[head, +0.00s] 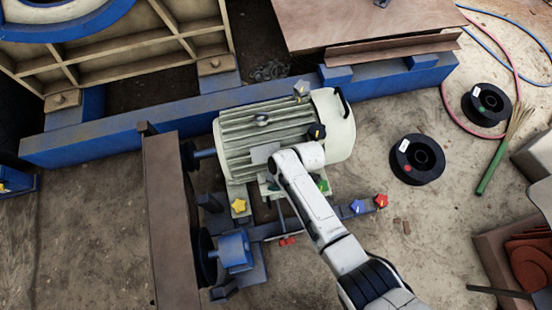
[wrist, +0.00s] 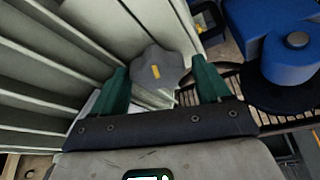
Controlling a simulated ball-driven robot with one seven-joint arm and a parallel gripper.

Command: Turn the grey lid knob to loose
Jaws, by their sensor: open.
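The grey lid knob (wrist: 155,70) is a lobed grey knob with a yellow bar mark, in the upper middle of the wrist view. The bar stands nearly upright, tilted slightly. My gripper (wrist: 159,76) is open, its two green fingers on either side of the knob in the picture. I see no grip on it, and cannot tell whether the fingertips reach its depth. In the head view my white arm reaches over the near side of the ribbed motor (head: 240,140) and hides most of the gripper; I cannot make out this knob there.
A pale grey star knob (head: 301,88), a dark knob (head: 317,131) and a yellow star knob (head: 239,205) are nearby. Blue and red knobs (head: 380,201) lie right of my arm. The blue bearing block (wrist: 295,55) is close on the right of the wrist view.

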